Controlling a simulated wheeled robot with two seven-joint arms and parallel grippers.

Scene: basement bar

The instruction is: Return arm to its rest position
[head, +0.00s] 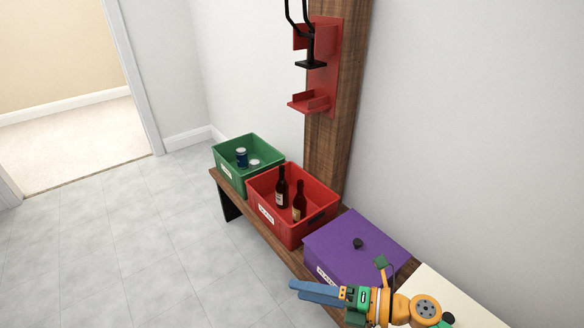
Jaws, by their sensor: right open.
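My right gripper (318,292) reaches in at the lower right on an orange arm. Its blue fingers point left, in front of the near side of the purple box (340,240), and appear above the floor. The fingers are open and I see nothing between them. The fingers overlap closely in this view, so the gap is hard to see. My left gripper is not in view.
A wooden bench (227,186) along the wall bears a green crate (232,170) with cans, a red crate (290,232) with two dark bottles, and the purple box. A red device (327,65) with a black handle hangs on a wooden post. Floor at left is clear.

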